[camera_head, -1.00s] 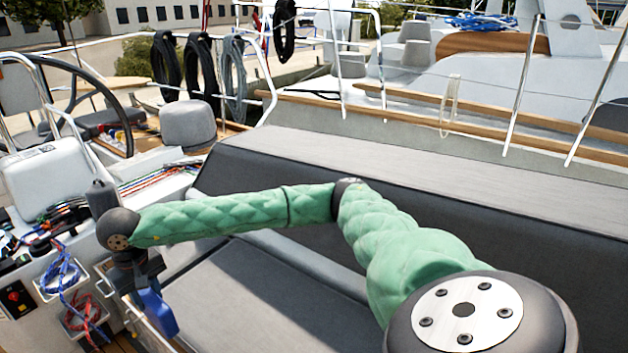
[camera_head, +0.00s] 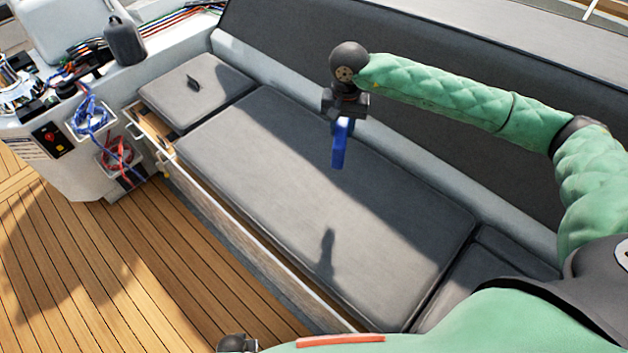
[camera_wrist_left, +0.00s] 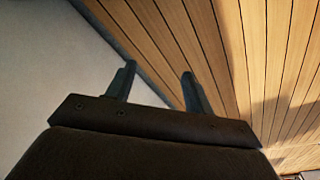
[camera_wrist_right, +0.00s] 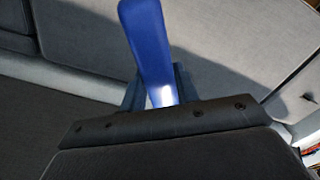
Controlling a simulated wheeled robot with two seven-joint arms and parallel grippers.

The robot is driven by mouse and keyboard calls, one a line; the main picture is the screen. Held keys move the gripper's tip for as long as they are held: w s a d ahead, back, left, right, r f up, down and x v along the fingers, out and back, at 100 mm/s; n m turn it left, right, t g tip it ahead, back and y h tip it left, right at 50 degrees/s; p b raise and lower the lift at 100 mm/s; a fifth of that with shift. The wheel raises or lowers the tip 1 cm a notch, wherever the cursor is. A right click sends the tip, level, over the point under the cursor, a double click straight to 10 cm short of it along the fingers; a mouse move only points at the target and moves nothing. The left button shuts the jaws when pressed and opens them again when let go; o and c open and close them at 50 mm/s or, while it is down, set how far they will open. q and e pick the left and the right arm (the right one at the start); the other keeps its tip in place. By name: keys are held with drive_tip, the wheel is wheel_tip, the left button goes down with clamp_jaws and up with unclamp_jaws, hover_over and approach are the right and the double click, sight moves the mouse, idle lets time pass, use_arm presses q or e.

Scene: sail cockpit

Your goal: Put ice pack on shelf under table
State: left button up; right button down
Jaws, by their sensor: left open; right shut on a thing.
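The blue ice pack (camera_head: 341,146) hangs upright below my right gripper (camera_head: 343,118), above the grey bench cushion. In the right wrist view, the ice pack (camera_wrist_right: 147,45) stands between the fingers of my right gripper (camera_wrist_right: 158,88), which are shut on it. My left gripper (camera_wrist_left: 155,82) is open and empty in its wrist view, over a pale surface and the wooden deck; in the head view only a dark part of that arm shows at the bottom edge. No table or shelf under one can be made out.
Long grey cushions (camera_head: 310,190) cover the bench, with a tall dark backrest behind. A white console (camera_head: 60,150) with blue and red rope pockets stands at the left. The teak deck (camera_head: 110,270) in front of the bench is clear.

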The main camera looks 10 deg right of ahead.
use_arm(q)
wheel_tip(320, 180, up, 21)
drive_tip(key=w+d+b, duration=0.2)
drive_tip(key=d+b, duration=0.1)
drive_tip(key=b, duration=0.3)
use_arm(e)
drive_tip(key=s+d+f+m, duration=0.2)
drive_tip(key=f+m, duration=0.1)
drive_tip(key=f, duration=0.4)
drive_tip(key=s+d+f+m, duration=0.2)
drive_tip(key=f+m, duration=0.2)
drive_tip(key=f, duration=0.2)
drive_tip(key=shift+w+a+f+p, duration=1.15)
drive_tip(key=shift+a+f, duration=0.5)
drive_tip(key=shift+f, duration=0.2)
drive_tip(key=shift+w+a+f+p, duration=1.1)
drive_tip(key=shift+a+f, duration=0.5)
drive_tip(key=shift+f, duration=0.3)
drive_tip(key=shift+w+a+f+p, duration=1.1)
drive_tip(key=shift+a+f, duration=0.55)
drive_tip(key=shift+f, duration=0.2)
use_arm(q)
drive_tip(key=s+a+f, duration=0.2)
drive_tip(key=f, duration=0.9)
drive_tip(key=s+a+f, duration=0.2)
drive_tip(key=f, duration=0.9)
drive_tip(key=shift+f, duration=0.3)
drive_tip(key=shift+r, duration=0.2)
use_arm(e)
drive_tip(key=shift+f, duration=0.1)
